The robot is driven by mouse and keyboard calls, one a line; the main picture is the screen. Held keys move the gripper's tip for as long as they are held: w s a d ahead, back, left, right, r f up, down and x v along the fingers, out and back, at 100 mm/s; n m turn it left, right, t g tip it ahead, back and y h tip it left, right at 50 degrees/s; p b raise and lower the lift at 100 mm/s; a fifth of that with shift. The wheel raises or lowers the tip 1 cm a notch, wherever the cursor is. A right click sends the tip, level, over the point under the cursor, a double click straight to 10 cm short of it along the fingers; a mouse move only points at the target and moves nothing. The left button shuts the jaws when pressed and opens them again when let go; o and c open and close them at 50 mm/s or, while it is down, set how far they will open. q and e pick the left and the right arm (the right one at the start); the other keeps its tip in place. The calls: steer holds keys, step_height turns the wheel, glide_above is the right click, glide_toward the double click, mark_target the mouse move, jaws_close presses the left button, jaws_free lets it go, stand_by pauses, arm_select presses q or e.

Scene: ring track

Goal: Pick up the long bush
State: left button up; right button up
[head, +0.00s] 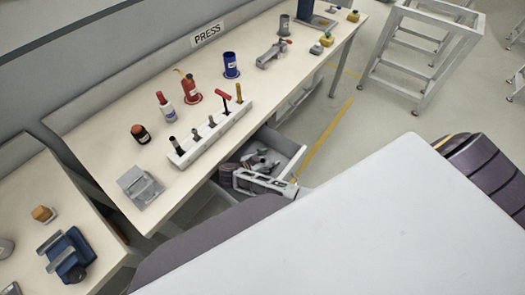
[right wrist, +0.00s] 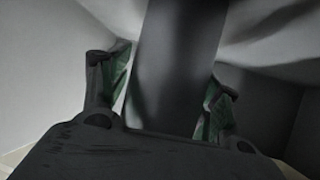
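A dark grey smooth cylinder (right wrist: 180,65), which looks like the long bush, fills the middle of the right wrist view. My right gripper (right wrist: 165,90) has one green-padded finger on each side of it. A thin light gap shows beside the left finger, so I cannot tell whether the pads press on it. In the head view my right gripper (head: 262,160) is small, down in the open drawer (head: 290,147) among grey parts. The bush cannot be told apart clearly there. My left gripper is not in view.
The bench (head: 95,130) above the drawer carries a white tool rack (head: 215,135), a red-topped bottle (head: 165,105), a blue can (head: 231,65) and a grey block (head: 139,187). Pale drawer walls stand close around my right gripper. A white frame stand (head: 415,60) stands on the floor.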

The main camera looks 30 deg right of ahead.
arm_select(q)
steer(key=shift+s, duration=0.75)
arm_select(e)
steer(key=c, duration=1)
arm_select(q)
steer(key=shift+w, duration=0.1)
arm_select(e)
steer(key=shift+c, duration=0.2)
